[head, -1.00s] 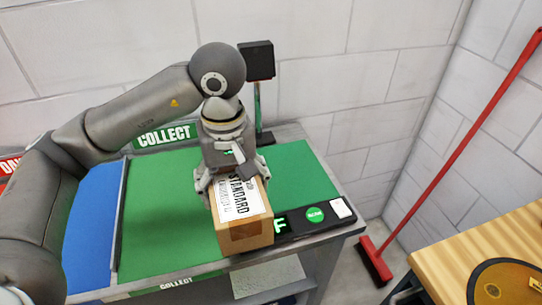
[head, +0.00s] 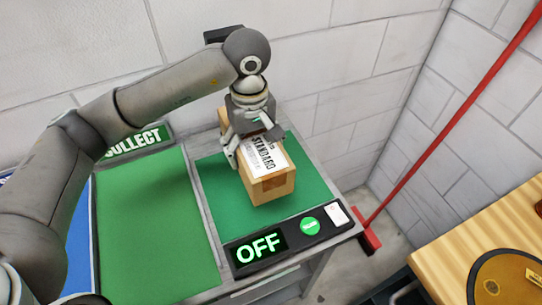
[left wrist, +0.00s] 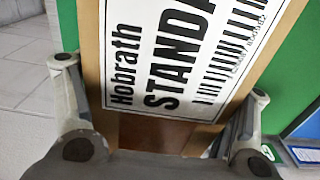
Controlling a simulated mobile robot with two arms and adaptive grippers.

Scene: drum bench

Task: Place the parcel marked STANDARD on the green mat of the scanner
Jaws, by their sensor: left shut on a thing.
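The brown parcel (head: 270,186) has a white label reading STANDARD, which also fills much of the left wrist view (left wrist: 175,50). My left gripper (head: 252,142) is shut on the parcel from above, one finger on each side. The parcel is over the scanner's green mat (head: 222,206), towards its right part; I cannot tell whether its underside touches. The scanner's front panel shows a lit OFF display (head: 258,249) and a round green button (head: 310,226). My right gripper is not seen.
The larger green COLLECT area (head: 150,235) lies left of the scanner, with a COLLECT sign (head: 137,142) behind. A dark scanner head (head: 222,35) stands behind my arm. A red broom (head: 450,120) leans at the right, near a wooden table (head: 480,235).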

